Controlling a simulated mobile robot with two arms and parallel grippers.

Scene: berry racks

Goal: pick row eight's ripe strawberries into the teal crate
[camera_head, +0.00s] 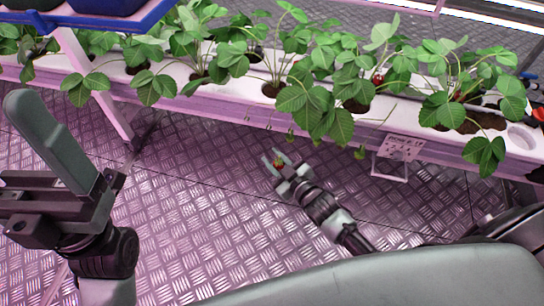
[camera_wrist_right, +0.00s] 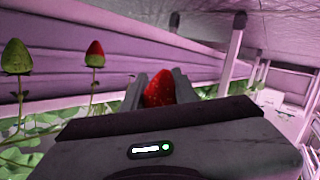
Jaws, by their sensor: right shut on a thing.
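My right gripper (camera_head: 276,160) is below the front edge of the planted white gutter (camera_head: 215,98), shut on a red strawberry (camera_wrist_right: 159,89). In the right wrist view the berry sits between the two fingers. Left of it hang a mostly green strawberry (camera_wrist_right: 16,57) and a part-red one (camera_wrist_right: 95,52) with a green lower part. In the head view a small greenish berry (camera_head: 359,153) hangs below the gutter and a red one (camera_head: 378,79) shows among the leaves. My left gripper (camera_head: 45,140) is raised at the left; its finger gap is not clear. I see no teal crate.
Leafy plants (camera_head: 315,110) overhang the gutter edge. A small sign (camera_head: 400,148) hangs on its front. A blue rack shelf (camera_head: 125,25) with dark blue containers stands at the upper left. The metal floor (camera_head: 200,200) below the gutter is clear.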

